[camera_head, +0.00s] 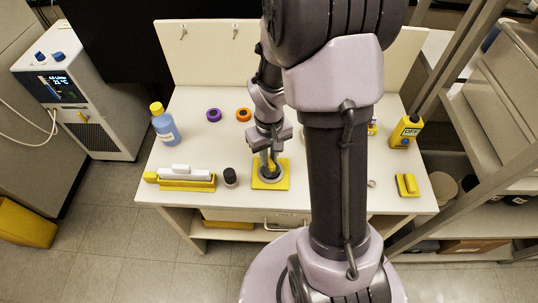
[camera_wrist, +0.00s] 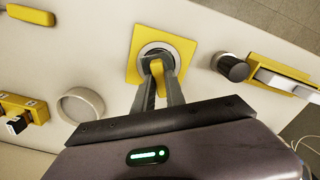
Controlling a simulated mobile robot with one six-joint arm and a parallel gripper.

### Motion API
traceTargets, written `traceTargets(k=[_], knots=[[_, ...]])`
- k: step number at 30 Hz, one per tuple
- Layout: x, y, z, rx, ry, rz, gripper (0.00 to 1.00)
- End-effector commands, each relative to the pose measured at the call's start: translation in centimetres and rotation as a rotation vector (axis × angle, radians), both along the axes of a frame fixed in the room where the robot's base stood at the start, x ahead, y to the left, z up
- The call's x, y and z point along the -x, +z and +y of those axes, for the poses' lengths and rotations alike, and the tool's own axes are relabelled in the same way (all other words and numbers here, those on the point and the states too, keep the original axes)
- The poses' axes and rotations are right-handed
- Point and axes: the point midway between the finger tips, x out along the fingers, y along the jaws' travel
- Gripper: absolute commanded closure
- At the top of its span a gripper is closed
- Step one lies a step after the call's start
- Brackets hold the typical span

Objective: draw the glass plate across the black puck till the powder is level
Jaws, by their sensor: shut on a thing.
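My gripper (camera_head: 270,166) is over the yellow square base (camera_head: 284,178) at the front middle of the bench. In the wrist view its fingers (camera_wrist: 157,84) are shut on a small yellow piece (camera_wrist: 157,67), perhaps the handle of the glass plate. The piece sits over a round dark puck with a pale rim (camera_wrist: 146,50), set in the yellow base (camera_wrist: 184,45). The fingers and the yellow piece cover part of the puck. I cannot make out a clear glass sheet, nor the powder or its level.
A black-capped jar (camera_head: 230,177) stands just left of the base, and a yellow holder with white blocks (camera_head: 180,178) lies farther left. A blue bottle (camera_head: 164,128) stands behind. A white ring (camera_wrist: 62,108) shows in the wrist view.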

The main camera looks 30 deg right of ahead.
Motion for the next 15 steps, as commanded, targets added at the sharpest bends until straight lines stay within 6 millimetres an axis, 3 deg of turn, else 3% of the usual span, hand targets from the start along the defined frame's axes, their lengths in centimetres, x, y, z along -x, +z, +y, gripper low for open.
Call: traceTargets(k=[6, 15], knots=[[1.05, -0.03, 0.11, 0.000, -0.001, 0.001, 1.00], [1.10, 0.22, 0.10, 0.000, -0.001, 0.000, 1.00]])
